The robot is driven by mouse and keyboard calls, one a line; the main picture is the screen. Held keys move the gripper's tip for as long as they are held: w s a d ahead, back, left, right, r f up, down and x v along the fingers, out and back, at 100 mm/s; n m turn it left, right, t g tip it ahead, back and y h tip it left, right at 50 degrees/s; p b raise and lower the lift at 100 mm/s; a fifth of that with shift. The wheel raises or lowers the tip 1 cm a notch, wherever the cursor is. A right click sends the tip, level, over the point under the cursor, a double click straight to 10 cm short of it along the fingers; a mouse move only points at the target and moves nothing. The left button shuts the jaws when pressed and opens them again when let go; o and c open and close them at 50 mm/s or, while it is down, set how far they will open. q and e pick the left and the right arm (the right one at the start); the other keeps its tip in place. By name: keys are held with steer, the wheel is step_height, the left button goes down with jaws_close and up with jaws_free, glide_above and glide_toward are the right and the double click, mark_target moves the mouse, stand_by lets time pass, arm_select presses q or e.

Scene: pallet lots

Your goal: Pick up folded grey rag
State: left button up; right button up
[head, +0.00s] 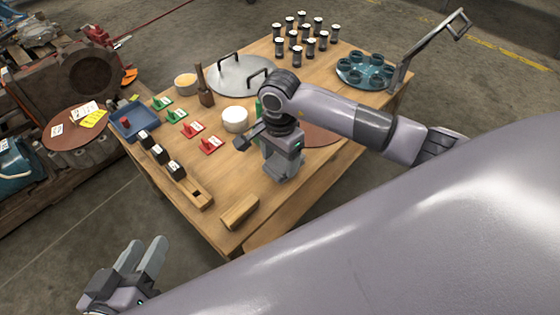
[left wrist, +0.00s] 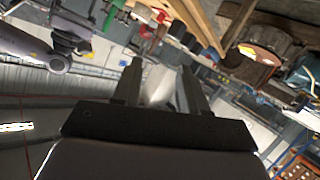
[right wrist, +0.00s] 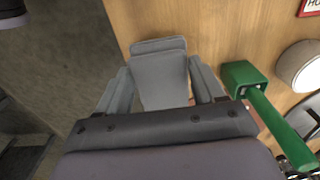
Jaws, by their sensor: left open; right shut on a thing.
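The folded grey rag (right wrist: 160,78) shows in the right wrist view as a flat grey piece between the fingers of my right gripper (right wrist: 160,92), which is shut on it. In the head view the right gripper (head: 281,172) points down over the table's near right part. The rag is hard to tell from the grey fingers there, and I cannot tell whether it touches the table. My left gripper (head: 142,252) is open and empty, off the table's near left side. It also shows in the left wrist view (left wrist: 158,75).

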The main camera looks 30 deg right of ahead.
mark_target(280, 162)
arm_select(q)
steer(key=a+y+p, duration=0.1)
steer(key=a+p, duration=0.1)
steer(key=p, duration=0.1)
steer(key=s+a+r+y+p, duration=0.1)
steer(key=shift+a+m+y+p, duration=0.3)
steer(key=shift+a+m, duration=0.05)
steer(key=shift+m, duration=0.05)
arm_select(e)
step_height(280, 162, up, 17)
steer(key=shift+r, duration=0.2)
arm_select(q)
steer(key=shift+w, duration=0.1)
arm_select(e)
steer(key=shift+o, duration=0.5)
steer(key=shift+r, duration=0.1)
